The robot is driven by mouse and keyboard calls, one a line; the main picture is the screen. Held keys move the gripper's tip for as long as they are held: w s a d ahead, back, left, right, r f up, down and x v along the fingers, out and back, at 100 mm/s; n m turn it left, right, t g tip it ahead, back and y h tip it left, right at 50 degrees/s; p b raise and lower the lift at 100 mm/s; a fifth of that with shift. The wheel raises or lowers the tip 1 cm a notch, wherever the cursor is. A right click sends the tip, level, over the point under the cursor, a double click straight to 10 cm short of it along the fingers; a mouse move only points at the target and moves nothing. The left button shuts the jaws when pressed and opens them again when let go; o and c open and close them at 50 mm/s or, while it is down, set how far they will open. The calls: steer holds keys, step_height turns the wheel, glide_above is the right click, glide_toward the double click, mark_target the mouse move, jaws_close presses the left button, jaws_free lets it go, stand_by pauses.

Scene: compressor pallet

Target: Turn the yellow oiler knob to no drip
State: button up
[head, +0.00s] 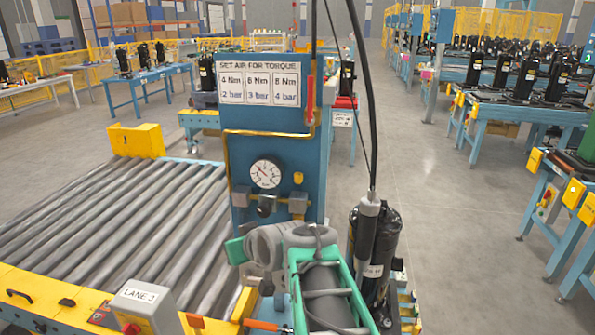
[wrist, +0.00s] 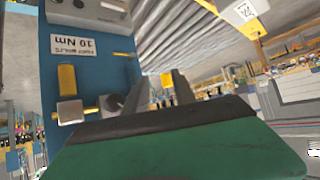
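The small yellow oiler knob (head: 299,178) sits on the blue panel (head: 240,140), right of the round gauge (head: 265,173) and above a metal block (head: 298,203). In the wrist view, where the panel's label is upside down, a yellow cylinder (wrist: 67,80) adjoins a metal block (wrist: 70,112); I cannot tell whether it is the knob or another part of the oiler. My gripper (wrist: 160,85) shows two dark fingers standing apart with nothing held between them, to the right of the block. In the head view my arm hides the fingers.
A black regulator knob (head: 266,205) sits left of the metal block. A black compressor (head: 383,240) and a hanging tool (head: 366,225) on a cable are close on the right. A roller conveyor (head: 110,215) fills the left.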

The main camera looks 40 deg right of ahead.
steer(key=s+d+r+m+t+h+p, duration=0.1)
steer(key=s+d+r+m+t+h, duration=0.15)
steer(key=d+r, duration=0.65)
steer(key=s+d+r+m+t+h+p, duration=0.1)
steer(key=s+d+r+t+h, duration=0.2)
steer(key=d+r, duration=0.55)
glide_toward(300, 176)
steer(key=w, duration=0.1)
steer(key=shift+n, duration=0.25)
steer(key=p+x, duration=0.3)
steer(key=x, duration=0.4)
steer(key=shift+d, duration=0.15)
steer(key=shift+w+d+f+h, duration=0.15)
steer(key=shift+w+d+h, duration=0.1)
steer(key=shift+w, duration=0.2)
steer(key=shift+c, duration=0.3)
jaws_close()
